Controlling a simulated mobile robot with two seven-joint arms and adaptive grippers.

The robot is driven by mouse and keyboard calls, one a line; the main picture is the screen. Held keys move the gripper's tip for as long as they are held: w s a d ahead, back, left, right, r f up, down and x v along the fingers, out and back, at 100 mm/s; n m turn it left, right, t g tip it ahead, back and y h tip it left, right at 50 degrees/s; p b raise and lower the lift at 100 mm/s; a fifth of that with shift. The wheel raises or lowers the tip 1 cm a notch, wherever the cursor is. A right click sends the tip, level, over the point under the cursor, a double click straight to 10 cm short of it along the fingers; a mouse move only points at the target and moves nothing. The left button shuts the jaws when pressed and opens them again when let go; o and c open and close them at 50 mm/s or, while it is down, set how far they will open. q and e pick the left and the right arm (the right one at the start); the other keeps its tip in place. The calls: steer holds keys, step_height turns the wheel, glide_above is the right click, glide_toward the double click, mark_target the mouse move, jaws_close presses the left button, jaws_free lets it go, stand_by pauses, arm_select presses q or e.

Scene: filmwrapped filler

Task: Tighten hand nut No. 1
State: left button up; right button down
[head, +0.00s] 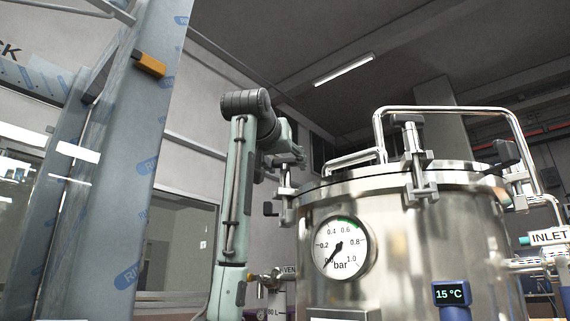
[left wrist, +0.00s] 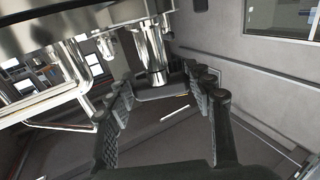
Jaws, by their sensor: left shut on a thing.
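A steel pressure vessel (head: 400,245) with a lid clamped at its rim stands at the right in the head view. My left gripper (head: 293,156) is at the clamp on the lid's left side and is shut on its hand nut. In the left wrist view the dark bar of this hand nut (left wrist: 160,92) lies between the fingers of the gripper (left wrist: 168,100), below a chrome stud. A second hand nut (head: 408,121) stands upright on the front clamp, and a third (head: 505,153) shows at the right rim. No nut numbers are readable. My right gripper is not in view.
A chrome tube handle (head: 448,110) arches over the lid. A round bar gauge (head: 342,247) and a small display (head: 451,294) reading 15 °C are on the vessel's front. A film-wrapped steel post (head: 115,170) rises at the left.

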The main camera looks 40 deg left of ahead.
arm_select(q)
steer(key=shift+h, duration=0.3)
steer(key=m+h, duration=0.2)
steer(key=h, duration=0.1)
steer(key=m+t+h, duration=0.1)
steer(key=m+h, duration=0.1)
steer(key=h, duration=0.2)
steer(key=shift+a+m, duration=0.15)
steer(key=shift+m, duration=0.25)
steer(key=shift+m+g+h, duration=0.6)
steer(key=shift+m+h, duration=1.4)
steer(key=shift+h, duration=1.2)
steer(key=o, duration=1.2)
steer(key=shift+c, duration=0.2)
steer(key=shift+s, duration=0.1)
steer(key=v, duration=1.2)
